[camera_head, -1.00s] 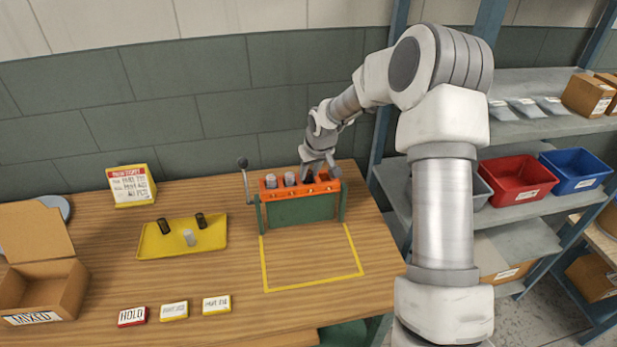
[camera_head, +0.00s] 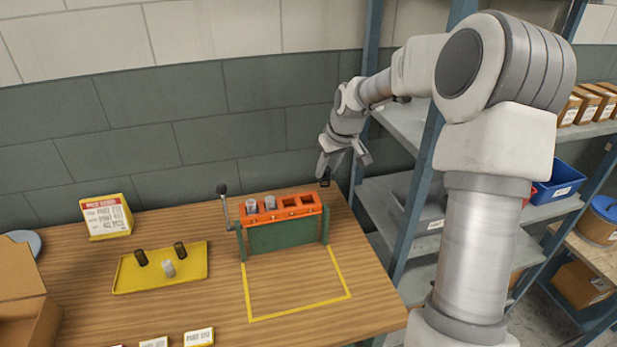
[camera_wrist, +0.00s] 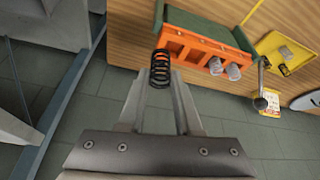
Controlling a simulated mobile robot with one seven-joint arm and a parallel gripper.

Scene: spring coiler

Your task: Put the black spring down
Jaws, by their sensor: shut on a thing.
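My gripper (camera_head: 334,166) is shut on a black spring (camera_wrist: 160,69), which stands out at the fingertips in the wrist view. In the head view the same spring (camera_head: 325,181) is a small dark shape under the fingers, above the back right of the table. The gripper is just right of and above the orange rack (camera_head: 285,217) on its green stand. The rack's two left slots hold pale grey springs (camera_head: 250,206) and its two right slots look empty. A yellow tray (camera_head: 130,285) at the left holds two black springs (camera_head: 180,249) and one pale spring (camera_head: 168,268).
A yellow-outlined square (camera_head: 297,290) of bare table lies in front of the rack. A lever (camera_head: 222,190) stands at the rack's left end. Shelving (camera_head: 400,225) with a blue bin (camera_head: 555,183) stands right of the table. A yellow sign (camera_head: 106,216) is at the back left.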

